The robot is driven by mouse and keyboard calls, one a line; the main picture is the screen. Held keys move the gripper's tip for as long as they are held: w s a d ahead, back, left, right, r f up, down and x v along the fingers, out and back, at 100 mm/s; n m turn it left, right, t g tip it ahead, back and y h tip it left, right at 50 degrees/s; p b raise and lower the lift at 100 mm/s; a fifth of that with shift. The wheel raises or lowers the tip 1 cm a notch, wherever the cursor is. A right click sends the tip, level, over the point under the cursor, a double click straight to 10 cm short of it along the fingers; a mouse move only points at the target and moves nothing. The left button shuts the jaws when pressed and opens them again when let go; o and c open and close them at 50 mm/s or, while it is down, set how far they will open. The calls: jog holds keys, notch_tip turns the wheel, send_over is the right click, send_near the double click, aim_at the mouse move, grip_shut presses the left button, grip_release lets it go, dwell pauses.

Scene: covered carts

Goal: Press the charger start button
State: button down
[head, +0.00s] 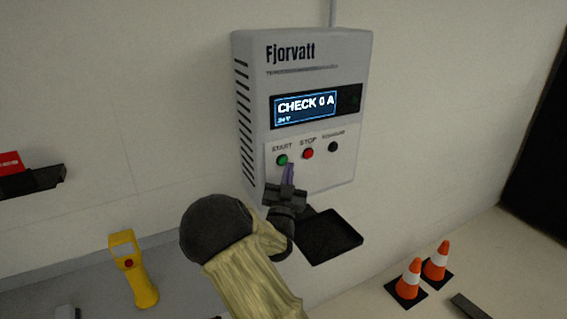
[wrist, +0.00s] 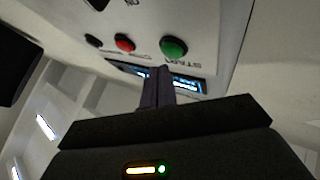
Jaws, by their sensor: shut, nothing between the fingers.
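The charger (head: 305,75) is a pale grey wall box labelled Fjorvatt. In the wrist view the closed fingers (wrist: 159,72) point toward the panel near the green button. I cannot tell whether they touch the panel.
A small black button (head: 333,147) is right of stop. A black tray (head: 328,236) is below the charger. A yellow handheld device (head: 133,268) stands lower left, a red item (head: 10,161) sits on a dark shelf, and two orange cones (head: 410,279) stand lower right.

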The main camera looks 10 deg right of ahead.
jog(key=s, duration=0.1)
jog(key=s+d+b, duration=0.1)
jog(key=s, duration=0.1)
jog(key=s+b, duration=0.1)
jog(key=shift+s+d, duration=0.3)
jog(key=shift+s, duration=0.1)
dwell(0.5)
jog(key=s+d+f+g+y, duration=0.2)
jog(key=f+g, duration=0.3)
jog(key=f, duration=0.1)
jog(key=s+d+f+g+y, duration=0.2)
jog(key=f+g, duration=0.2)
jog(key=f, duration=0.2)
jog(key=s+a+f+n+g+y, duration=0.1)
jog(key=s+g, duration=0.4)
jog(key=s, duration=0.6)
jog(key=s+a+f+n+g+y, duration=0.2)
jog(key=s+n+g, duration=0.3)
jog(key=s, duration=0.7)
jog(key=shift+s+a+n+g+y+p, duration=0.2)
jog(key=shift+a+n+g+y+p, duration=0.1)
jog(key=shift+a+y+p, duration=0.2)
